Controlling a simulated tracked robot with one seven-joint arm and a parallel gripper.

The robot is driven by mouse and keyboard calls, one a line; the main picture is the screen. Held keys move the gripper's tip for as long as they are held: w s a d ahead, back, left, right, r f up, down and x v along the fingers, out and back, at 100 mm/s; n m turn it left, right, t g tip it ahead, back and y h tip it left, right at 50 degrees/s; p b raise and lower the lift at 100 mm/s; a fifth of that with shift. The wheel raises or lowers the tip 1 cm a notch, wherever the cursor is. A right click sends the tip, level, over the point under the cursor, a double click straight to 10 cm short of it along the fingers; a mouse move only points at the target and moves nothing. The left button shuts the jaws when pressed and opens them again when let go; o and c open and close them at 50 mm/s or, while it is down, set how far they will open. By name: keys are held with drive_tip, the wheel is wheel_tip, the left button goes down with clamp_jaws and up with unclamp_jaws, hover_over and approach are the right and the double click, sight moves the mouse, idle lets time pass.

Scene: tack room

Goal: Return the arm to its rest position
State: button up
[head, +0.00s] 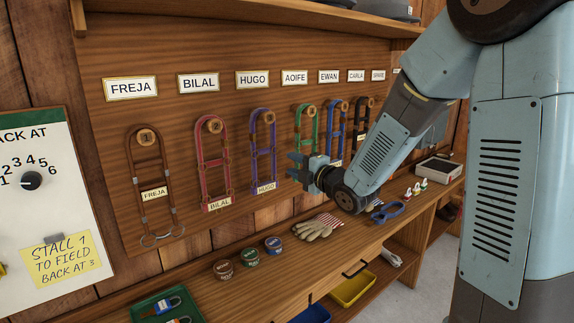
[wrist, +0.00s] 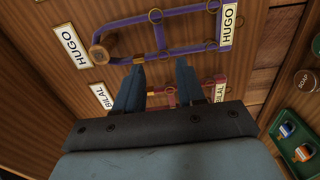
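My arm reaches in from the right in the head view, bent at the elbow, with its lower part slanting down and left. My gripper (head: 295,167) is in front of the board, right of the purple halter (head: 263,150) and just below the green halter (head: 306,135). In the wrist view my gripper (wrist: 160,68) has its two fingers apart with nothing between them. The purple halter also shows in the wrist view (wrist: 185,17), beyond the fingertips, with its HUGO tag (wrist: 228,25). I cannot tell the exact gap to the board.
The bench (head: 305,262) below holds gloves (head: 318,228), several tins, a blue tool (head: 388,212), a green tray (head: 180,300) and a white box (head: 438,170). A shelf (head: 270,14) runs above the board. Red (head: 213,165) and brown (head: 150,185) halters hang at left.

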drive_tip(key=s+d+r+m+g+h, duration=0.35)
drive_tip(key=s+d+m+h, duration=0.65)
drive_tip(key=d+m, duration=0.4)
drive_tip(key=s+d+m+g, duration=0.2)
drive_tip(key=s+m, duration=0.3)
drive_tip(key=s, duration=0.6)
drive_tip(key=s+d+m+g, duration=0.2)
drive_tip(key=s+m, duration=0.4)
drive_tip(key=s, duration=0.5)
drive_tip(key=shift+f+g+h, duration=0.25)
drive_tip(key=shift+g+h, duration=0.05)
drive_tip(key=shift+g, duration=0.45)
drive_tip(key=shift+w+a, duration=0.1)
drive_tip(key=shift+w, duration=0.05)
